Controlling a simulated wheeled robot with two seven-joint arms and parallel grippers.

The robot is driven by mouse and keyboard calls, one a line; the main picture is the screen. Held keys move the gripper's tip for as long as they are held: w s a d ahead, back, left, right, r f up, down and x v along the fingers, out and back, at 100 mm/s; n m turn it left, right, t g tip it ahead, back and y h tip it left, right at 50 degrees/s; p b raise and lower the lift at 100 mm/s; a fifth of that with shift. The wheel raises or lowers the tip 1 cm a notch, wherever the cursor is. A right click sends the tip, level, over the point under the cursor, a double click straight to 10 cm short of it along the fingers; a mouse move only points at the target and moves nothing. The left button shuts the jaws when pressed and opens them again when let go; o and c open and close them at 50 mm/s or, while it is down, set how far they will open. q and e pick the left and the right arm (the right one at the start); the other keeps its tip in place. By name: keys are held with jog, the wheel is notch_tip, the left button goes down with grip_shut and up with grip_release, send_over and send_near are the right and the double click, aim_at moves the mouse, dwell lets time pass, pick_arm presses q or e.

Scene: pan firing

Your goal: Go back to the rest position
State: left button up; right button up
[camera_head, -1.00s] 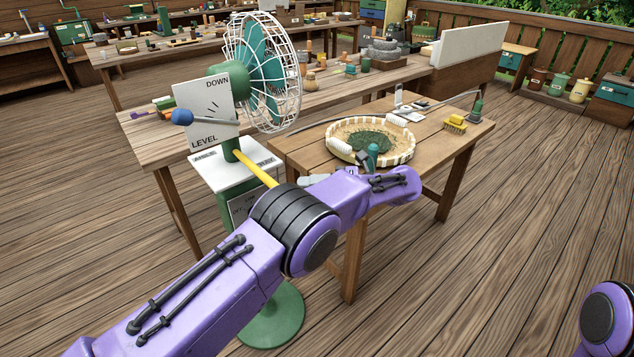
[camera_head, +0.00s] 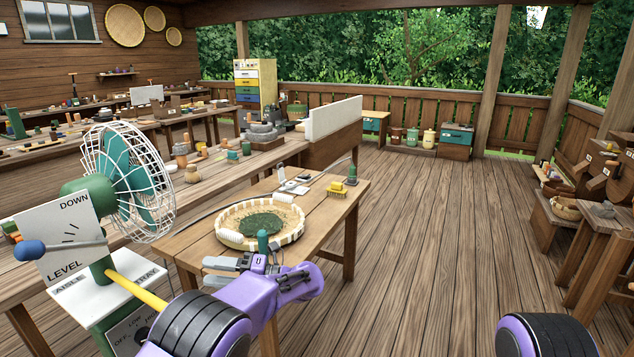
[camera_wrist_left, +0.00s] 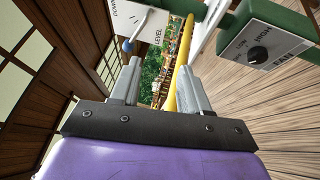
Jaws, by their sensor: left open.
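My left arm comes in from the bottom of the head view, purple with black joints. My left gripper (camera_head: 228,265) has grey fingers and sits by the near left edge of the small wooden table (camera_head: 340,205), in front of the round basket. In the left wrist view the two grey fingers (camera_wrist_left: 160,88) stand apart, with no object clearly held between them. A yellow bar (camera_wrist_left: 184,50) shows beyond them; whether it touches a finger cannot be told. Of my right arm only a dark and purple link (camera_head: 545,335) shows at bottom right; its gripper is out of view.
A fan (camera_head: 125,180) with a white cage and lever sign (camera_head: 60,235) stands left of my left arm, its yellow bar (camera_head: 135,287) close to it. A round basket (camera_head: 232,238) with green leaves lies on the table. Open plank floor (camera_head: 430,240) spreads to the right.

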pick_arm(q)
jog(key=w+a+f+m+t+h, duration=0.1)
jog(key=a+f+m+t+h, duration=0.15)
jog(key=f+m+t, duration=0.7)
jog(key=w+a+f+m+t+h, duration=0.15)
jog(key=f+m+t+h, duration=0.45)
jog(key=m, duration=0.6)
jog(key=s+a+f+m+g+h, duration=0.1)
jog(key=s+f+m+h, duration=0.4)
jog(key=s+f, duration=0.45)
jog(key=s+f+m+g+h, duration=0.1)
jog(key=s+f+g, duration=0.2)
jog(key=s, duration=0.7)
jog(key=s+f+m+g+h, duration=0.1)
jog(key=s+f+m+g, duration=0.1)
jog(key=s, duration=0.8)
jog(key=s+f+m+g+h, duration=0.1)
jog(key=s+f+g, duration=0.3)
jog(key=s, duration=0.7)
jog(key=shift+f, duration=0.3)
jog(key=shift+g, duration=0.25)
